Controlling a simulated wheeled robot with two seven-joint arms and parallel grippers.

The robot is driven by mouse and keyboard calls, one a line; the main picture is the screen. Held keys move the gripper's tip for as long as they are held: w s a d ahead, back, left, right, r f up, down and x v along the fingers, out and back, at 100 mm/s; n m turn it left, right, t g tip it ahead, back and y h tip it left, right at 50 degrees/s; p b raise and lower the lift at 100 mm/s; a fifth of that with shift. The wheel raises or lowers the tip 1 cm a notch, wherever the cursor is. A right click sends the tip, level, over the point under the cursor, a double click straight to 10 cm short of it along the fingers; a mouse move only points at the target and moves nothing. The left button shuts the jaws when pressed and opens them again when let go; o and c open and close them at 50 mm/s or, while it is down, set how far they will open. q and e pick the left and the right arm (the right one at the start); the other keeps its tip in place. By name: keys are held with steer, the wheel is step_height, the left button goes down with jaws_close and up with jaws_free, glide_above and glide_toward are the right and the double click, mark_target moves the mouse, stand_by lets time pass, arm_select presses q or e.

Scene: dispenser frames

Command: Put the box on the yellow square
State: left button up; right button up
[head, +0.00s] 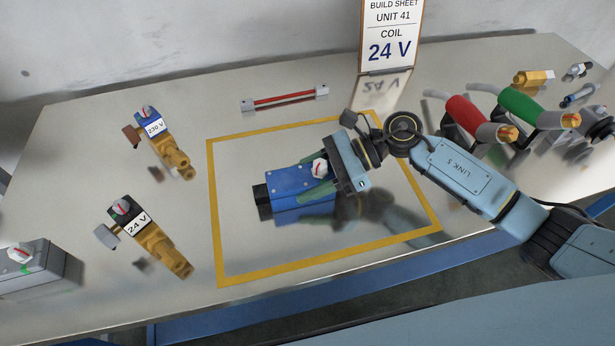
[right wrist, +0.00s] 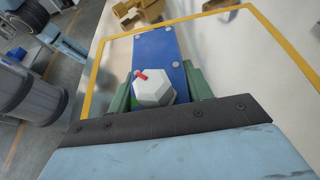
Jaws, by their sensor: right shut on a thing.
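A blue box (head: 287,181) with a white knob with a red mark lies inside the yellow square (head: 212,200), a yellow outline on the bench top. My right gripper (head: 322,183) is shut on the blue box, its green fingers on either side of it. In the right wrist view the blue box (right wrist: 158,52) sits between the green fingers, with the yellow line (right wrist: 88,98) around it. The box is very low over the surface; I cannot tell whether it touches. My left gripper is not in view.
Two brass valves labelled 230 V (head: 154,128) and 24 V (head: 138,222) stand left of the square. A grey box (head: 40,270) is at the left edge. A red bar (head: 284,97) and a build sheet reading 24 V (head: 391,30) are behind. Red (head: 465,112) and green (head: 522,104) handled tools lie right.

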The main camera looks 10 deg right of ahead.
steer(key=o, duration=1.1)
steer(key=shift+f, duration=0.1)
steer(key=shift+r, duration=0.2)
steer(key=v, duration=1.2)
steer(key=shift+f+b, duration=0.1)
steer(key=shift+b, duration=0.25)
